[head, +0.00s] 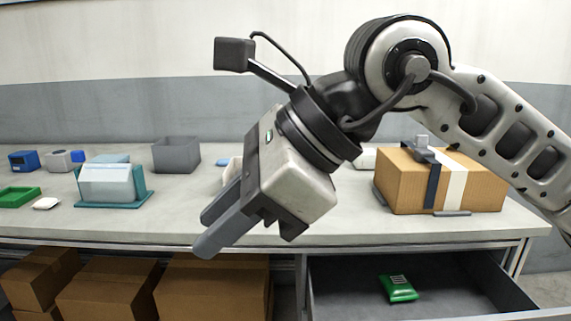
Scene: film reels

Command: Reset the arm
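My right gripper (208,234) hangs in the middle of the head view, in front of the table's front edge. Its arm comes in from the right and bends down at a large joint. The two grey fingers point down and left, with a narrow gap between their tips and nothing held between them. My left gripper is not in view.
A table (330,222) holds a strapped cardboard box (393,178) at right, a grey bin (176,154), a teal stand with a pale box (108,182), and small blue and green items at left. Below, an open drawer (345,290) holds a green packet (398,288); cardboard boxes (107,288) stand left.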

